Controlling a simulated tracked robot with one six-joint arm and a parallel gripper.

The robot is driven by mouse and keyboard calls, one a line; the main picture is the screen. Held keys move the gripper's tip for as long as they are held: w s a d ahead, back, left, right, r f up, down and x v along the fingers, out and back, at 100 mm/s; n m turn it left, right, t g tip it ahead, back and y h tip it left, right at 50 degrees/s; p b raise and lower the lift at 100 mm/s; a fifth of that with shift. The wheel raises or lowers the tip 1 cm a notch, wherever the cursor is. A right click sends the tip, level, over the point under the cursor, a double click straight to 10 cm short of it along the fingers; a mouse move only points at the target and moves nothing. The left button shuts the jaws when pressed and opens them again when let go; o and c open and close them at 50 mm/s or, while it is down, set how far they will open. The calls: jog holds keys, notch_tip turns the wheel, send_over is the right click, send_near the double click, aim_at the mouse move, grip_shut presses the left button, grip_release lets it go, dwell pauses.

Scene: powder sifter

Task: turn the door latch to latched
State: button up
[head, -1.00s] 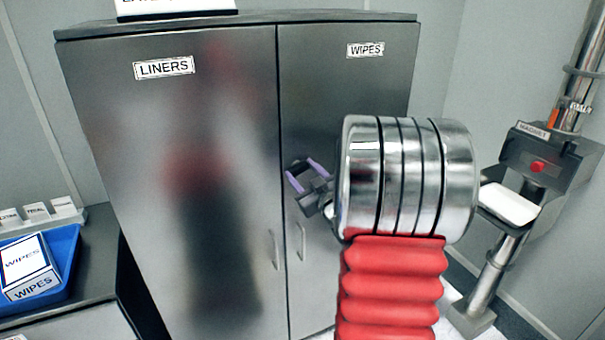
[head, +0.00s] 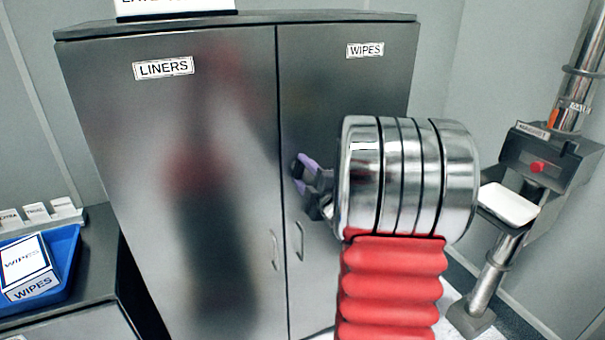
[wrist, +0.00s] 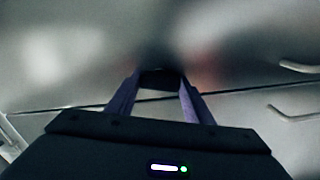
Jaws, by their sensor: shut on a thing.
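A two-door metal cabinet fills the middle of the head view, with a left door (head: 190,120) labelled LINERS and a right door (head: 340,85) labelled WIPES. My gripper (head: 299,166) is at the right door, just right of the door seam. In the wrist view its two purple fingers are closed around a dark block, the door latch (wrist: 160,79), close to the door seam. The latch's face and its exact angle are mostly hidden by the fingers and blur. In the head view I cannot separate the latch from the dark fingertips.
Door handles (head: 275,251) (head: 300,241) sit lower down on either side of the seam. A blue tray (head: 70,262) with a WIPES box (head: 27,262) stands on a counter at left. A magnet station (head: 545,165) stands at right by the wall.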

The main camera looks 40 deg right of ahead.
jog(key=shift+a+f+n, duration=0.1)
jog(key=shift+n, duration=0.7)
jog(key=shift+a+f+n, duration=0.1)
jog(key=shift+n, duration=0.7)
jog(key=o, duration=0.8)
jog(key=shift+o, duration=1.3)
jog(key=shift+d+r, duration=0.1)
jog(key=v, duration=1.3)
jog(key=shift+s, duration=0.4)
